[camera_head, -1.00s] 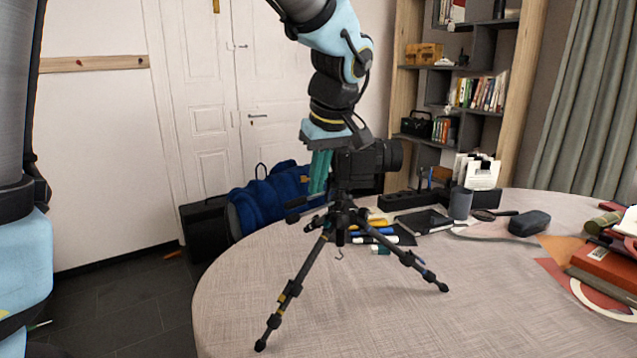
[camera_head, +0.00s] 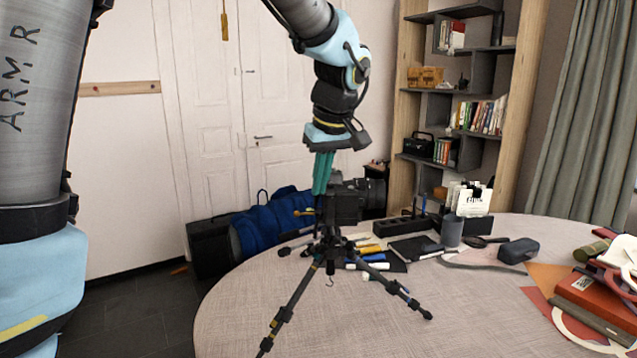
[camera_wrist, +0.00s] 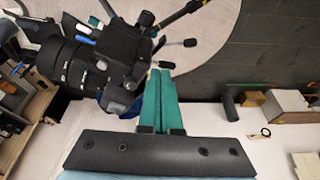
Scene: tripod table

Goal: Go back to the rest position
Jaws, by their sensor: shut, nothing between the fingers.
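My gripper (camera_head: 322,174) has green fingers, pointing down just beside and behind the black camera on the tripod. The fingers are closed together with nothing between them. In the wrist view my gripper (camera_wrist: 158,76) shows its two green fingers side by side. The black camera (camera_head: 346,203) sits on a black tripod (camera_head: 331,246) whose legs are spread on the round table (camera_head: 235,290). The camera (camera_wrist: 105,62) also fills the upper left of the wrist view, close to the fingers. I cannot tell whether the fingers touch it.
Markers (camera_head: 372,257), a grey cup (camera_head: 452,231), a dark case (camera_head: 518,250) and red books (camera_head: 600,298) lie on the table. A blue bag (camera_head: 272,222) is behind the table. A bookshelf (camera_head: 455,110) stands at the back right.

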